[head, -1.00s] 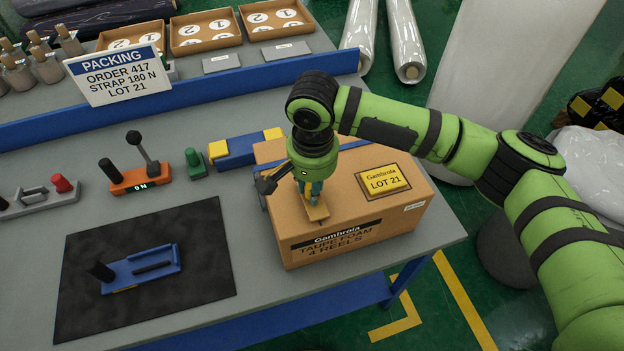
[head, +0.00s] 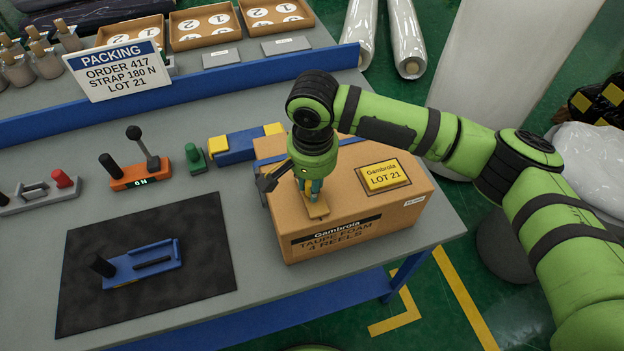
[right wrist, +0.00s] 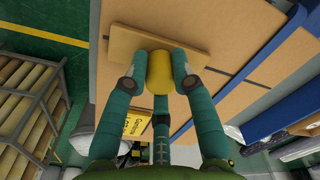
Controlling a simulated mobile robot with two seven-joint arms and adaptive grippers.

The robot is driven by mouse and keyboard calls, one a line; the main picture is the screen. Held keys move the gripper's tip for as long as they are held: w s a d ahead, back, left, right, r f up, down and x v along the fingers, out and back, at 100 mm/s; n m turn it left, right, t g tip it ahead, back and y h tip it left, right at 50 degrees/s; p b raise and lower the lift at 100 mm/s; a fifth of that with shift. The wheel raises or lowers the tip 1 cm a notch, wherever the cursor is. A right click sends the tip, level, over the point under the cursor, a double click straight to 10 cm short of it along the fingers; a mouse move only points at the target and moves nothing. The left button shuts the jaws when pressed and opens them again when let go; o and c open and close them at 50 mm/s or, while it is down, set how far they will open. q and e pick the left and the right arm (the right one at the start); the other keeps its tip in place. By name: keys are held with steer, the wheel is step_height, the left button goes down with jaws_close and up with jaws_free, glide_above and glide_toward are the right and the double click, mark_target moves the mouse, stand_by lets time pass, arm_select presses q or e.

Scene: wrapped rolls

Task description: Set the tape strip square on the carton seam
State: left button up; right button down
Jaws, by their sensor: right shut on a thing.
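The brown carton (head: 350,225) stands on the bench, with a yellow LOT 21 block on its top. My right gripper (head: 312,188) is over the carton's left part. In the right wrist view, its teal fingers (right wrist: 160,75) are shut on a yellow cylindrical grip (right wrist: 159,66) on the flat tan tape strip (right wrist: 128,43). The strip (head: 318,210) lies close over the carton top near its front edge. I cannot tell whether it touches. A dark line crosses the tan surface in the right wrist view; I cannot tell whether it is the seam. My left gripper is out of view.
A blue hand tool (head: 142,265) lies on a black mat (head: 200,285). An orange lever unit (head: 134,178), a green knob (head: 195,158) and a blue-and-yellow block (head: 240,148) sit left of the carton. A blue rail (head: 215,88) and a packing sign (head: 118,72) stand behind.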

steer(key=c, duration=1)
jaws_free()
steer(key=shift+o, duration=0.2)
step_height(320, 180, up, 12)
steer(key=shift+s, duration=0.3)
